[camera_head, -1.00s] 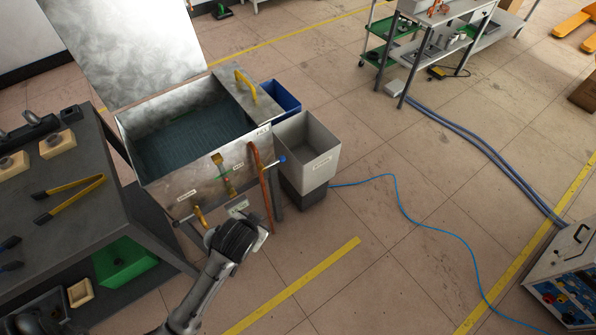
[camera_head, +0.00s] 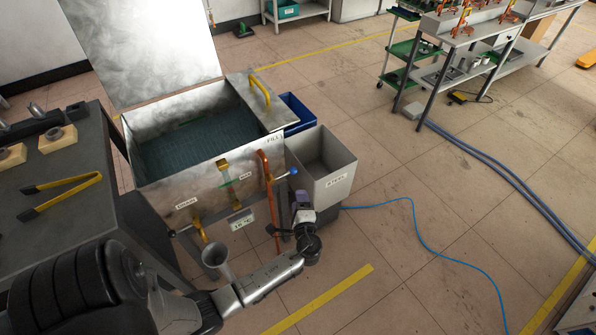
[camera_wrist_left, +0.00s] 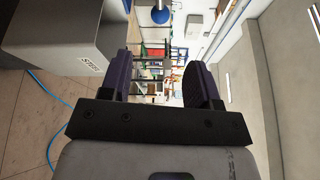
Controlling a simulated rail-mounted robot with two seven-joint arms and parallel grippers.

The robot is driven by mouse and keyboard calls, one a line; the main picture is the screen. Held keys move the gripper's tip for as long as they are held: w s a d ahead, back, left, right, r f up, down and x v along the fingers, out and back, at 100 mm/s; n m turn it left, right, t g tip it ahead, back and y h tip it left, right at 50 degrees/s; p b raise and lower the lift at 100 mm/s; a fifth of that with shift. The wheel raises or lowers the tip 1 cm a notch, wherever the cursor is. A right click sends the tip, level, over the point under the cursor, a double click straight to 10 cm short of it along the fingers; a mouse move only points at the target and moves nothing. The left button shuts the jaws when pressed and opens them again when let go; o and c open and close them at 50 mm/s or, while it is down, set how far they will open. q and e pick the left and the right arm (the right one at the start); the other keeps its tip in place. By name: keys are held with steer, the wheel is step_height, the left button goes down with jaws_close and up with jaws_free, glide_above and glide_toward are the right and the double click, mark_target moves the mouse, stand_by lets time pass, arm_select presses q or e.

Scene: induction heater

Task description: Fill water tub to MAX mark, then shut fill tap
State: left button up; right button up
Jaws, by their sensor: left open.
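The steel water tub (camera_head: 165,184) stands left of centre, with dark bluish water (camera_head: 195,145) inside. On its front are a sight gauge (camera_head: 229,186) with brass fittings and a MAX plate (camera_head: 246,176); the level in the gauge is too small to read. A copper fill pipe (camera_head: 268,190) rises at the right front corner by the FILL label. The fill tap's blue-tipped lever (camera_head: 293,171) points right. My left gripper (camera_head: 301,192) is just below the lever tip, open and empty. The wrist view shows the blue ball (camera_wrist_left: 160,15) beyond the fingers (camera_wrist_left: 160,80), apart from them. My right gripper is out of view.
A grey bin (camera_head: 335,185) stands right beside the tub, close to my left gripper. A drain tap (camera_head: 199,225) sits low on the tub's front. A dark workbench (camera_head: 75,225) with tongs is at left.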

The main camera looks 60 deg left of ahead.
mark_target(293, 170)
arm_select(q)
steer(key=b+x, duration=0.2)
steer(key=x, duration=1.1)
steer(key=shift+w+a, duration=0.1)
steer(key=shift+a, duration=0.05)
steer(key=shift+c, duration=0.3)
jaws_close()
